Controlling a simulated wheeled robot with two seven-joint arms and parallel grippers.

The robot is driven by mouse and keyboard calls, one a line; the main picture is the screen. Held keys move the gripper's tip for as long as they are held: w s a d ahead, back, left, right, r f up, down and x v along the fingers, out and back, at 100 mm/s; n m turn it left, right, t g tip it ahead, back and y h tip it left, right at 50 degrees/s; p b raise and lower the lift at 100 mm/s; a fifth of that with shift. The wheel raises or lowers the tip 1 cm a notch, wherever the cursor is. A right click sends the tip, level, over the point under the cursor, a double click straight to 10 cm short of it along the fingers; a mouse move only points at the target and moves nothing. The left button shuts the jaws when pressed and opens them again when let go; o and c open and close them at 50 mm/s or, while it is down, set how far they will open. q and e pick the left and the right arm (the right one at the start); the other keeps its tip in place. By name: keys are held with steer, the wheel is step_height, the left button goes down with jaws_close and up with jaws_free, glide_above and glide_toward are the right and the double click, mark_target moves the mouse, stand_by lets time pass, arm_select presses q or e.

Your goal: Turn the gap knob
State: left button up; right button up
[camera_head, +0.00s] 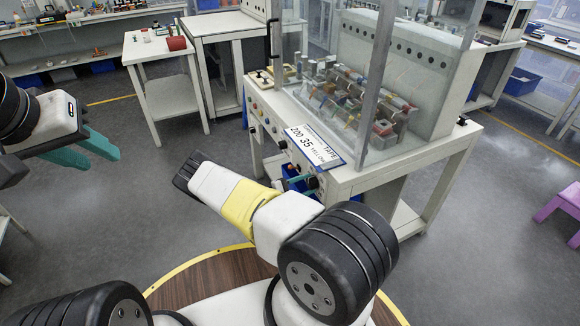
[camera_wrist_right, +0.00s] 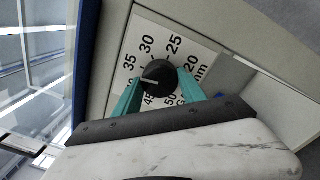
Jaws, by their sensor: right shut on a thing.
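The gap knob (camera_wrist_right: 158,77) is a round black dial with a pale pointer line, on a white scale plate (camera_wrist_right: 143,38) with printed numbers 20 to 50 and "mm". The pointer line faces left in the right wrist view. My right gripper (camera_wrist_right: 160,84) has its teal fingers on both sides of the knob and is shut on it. In the head view the right arm reaches to the machine's front, and its fingertips and the knob cannot be made out clearly. My left gripper (camera_head: 92,150) has teal fingers, spread apart and empty, above the floor at the left.
The white machine bench (camera_head: 345,180) with clear panels holds several small parts inside. A label card (camera_head: 314,147) reads "TAPE 200 35 YELLOW". A small table (camera_head: 160,50) with a red roll stands behind at the left. A purple stool (camera_head: 562,205) is at the right. Grey floor lies open between.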

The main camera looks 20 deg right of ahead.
steer(key=m, duration=0.5)
steer(key=shift+a+m, duration=0.1)
steer(key=shift+m, duration=0.3)
steer(key=m, duration=0.5)
steer(key=shift+f, duration=0.1)
steer(key=o, duration=1.4)
steer(key=shift+c, duration=0.2)
steer(key=a, duration=0.7)
steer(key=shift+s+a, duration=0.25)
steer(key=shift+a, duration=0.1)
